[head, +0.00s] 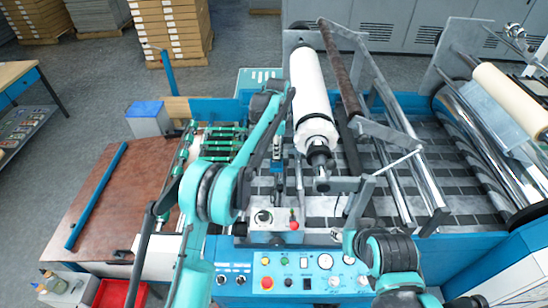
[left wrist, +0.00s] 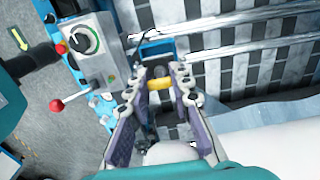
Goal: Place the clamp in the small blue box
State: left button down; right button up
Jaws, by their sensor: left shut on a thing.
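My left gripper (head: 277,163) hangs over the machine bed, left of the big white roll, in the head view. In the left wrist view, its fingertips (left wrist: 160,77) are shut on a small yellow piece (left wrist: 159,84), which I take to be the clamp. A blue frame-like part (left wrist: 155,47) shows just beyond the fingertips; I cannot tell if it belongs to the clamp. A box with a blue top (head: 146,108) stands at the left, behind the brown table, well away from the gripper. The right arm shows at the lower right, but its gripper does not.
The white roll (head: 309,85) stands close right of my left gripper. A grey control box (head: 277,221) with a red-knobbed lever is just in front. The brown table (head: 115,190) is mostly clear, with a blue bar (head: 96,195). A red tray (head: 118,294) lies at the lower left.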

pick_arm(q)
notch_tip(320, 180, down, 4)
jog(key=shift+r+p, duration=0.25)
jog(key=shift+p, duration=0.1)
jog(key=shift+f, duration=0.5)
jog(key=c, duration=1.3)
grip_release()
jog(key=shift+f, duration=0.1)
jog(key=shift+c, duration=0.2)
jog(key=shift+r, duration=0.5)
notch_tip(320, 180, up, 12)
jog(key=shift+f+b, duration=0.25)
jog(key=shift+b, duration=0.35)
